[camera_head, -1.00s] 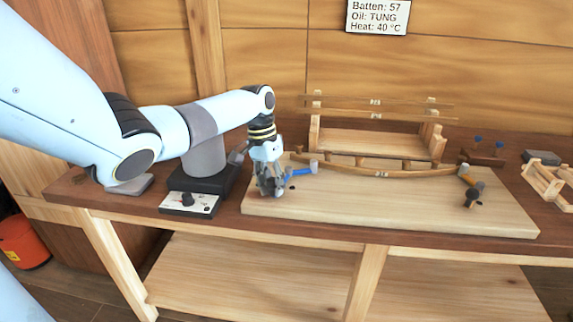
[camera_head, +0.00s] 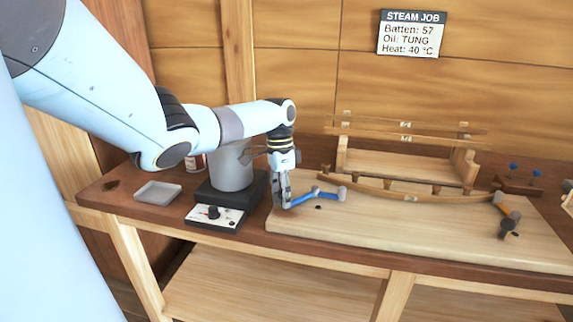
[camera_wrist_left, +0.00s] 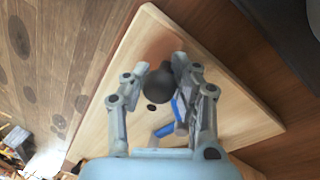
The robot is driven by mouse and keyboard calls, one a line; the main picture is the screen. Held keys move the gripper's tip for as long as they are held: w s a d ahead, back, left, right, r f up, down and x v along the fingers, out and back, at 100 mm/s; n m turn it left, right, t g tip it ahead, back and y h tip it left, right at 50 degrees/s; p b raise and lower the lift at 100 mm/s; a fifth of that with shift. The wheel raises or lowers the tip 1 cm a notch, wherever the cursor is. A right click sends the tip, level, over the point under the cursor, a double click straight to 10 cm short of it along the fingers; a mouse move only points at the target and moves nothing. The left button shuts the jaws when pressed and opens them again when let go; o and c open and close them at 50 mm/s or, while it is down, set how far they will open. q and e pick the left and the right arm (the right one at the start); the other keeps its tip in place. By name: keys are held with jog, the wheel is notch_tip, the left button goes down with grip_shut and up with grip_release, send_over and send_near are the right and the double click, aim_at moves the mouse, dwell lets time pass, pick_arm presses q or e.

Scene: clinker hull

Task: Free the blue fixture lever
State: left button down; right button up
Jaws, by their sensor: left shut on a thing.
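The blue lever (camera_head: 315,195) lies at the left end of the wooden board (camera_head: 420,235). Its far end meets a grey block (camera_head: 341,193) beside the curved batten (camera_head: 400,195). My left gripper (camera_head: 285,204) points down at the lever's near end, with its fingers close together. Blue parts of the lever (camera_wrist_left: 164,130) show beside the right finger. The fingers hide the knob in the head view. My right gripper is not in view.
An orange lever (camera_head: 511,212) with a dark knob is at the batten's right end. A grey pot (camera_head: 231,170) and a control box (camera_head: 213,217) stand just left of the board. A wooden rack (camera_head: 405,167) stands behind. The board's front is mostly clear.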

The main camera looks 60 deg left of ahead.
pick_arm(q)
jog(key=shift+w+a+r, duration=0.25)
jog(key=shift+a+r, duration=0.05)
jog(key=shift+r, duration=0.05)
jog(key=c, duration=1.4)
grip_release()
jog(key=o, duration=0.5)
jog(key=shift+f, duration=0.1)
jog(key=shift+c, duration=0.2)
jog(key=shift+s+d+f, duration=0.1)
notch_tip(320, 180, up, 12)
jog(key=a, duration=0.2)
jog(key=shift+w, duration=0.25)
jog(key=shift+f, duration=0.15)
